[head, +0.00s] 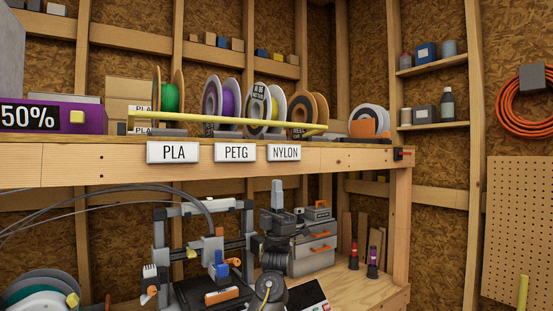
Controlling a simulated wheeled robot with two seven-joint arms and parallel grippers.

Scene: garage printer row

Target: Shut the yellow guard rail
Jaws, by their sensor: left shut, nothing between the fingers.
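The yellow guard rail (215,119) is a long thin bar above the upper shelf, crossing in front of the filament spools. A short upright piece shows at its left end, and a short piece angles toward me at its right end. I cannot tell whether it is latched. My left gripper (278,186) is below the shelf edge, under the NYLON label and apart from the rail. Its grey fingers point up, shut and empty. My right gripper is not in view.
The wooden shelf (345,159) carries PLA, PETG and NYLON labels and several spools. A red and black fitting (403,154) sits at its right end. A printer (205,250) and a grey toolbox (315,246) stand below. A purple box (50,117) is at the left.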

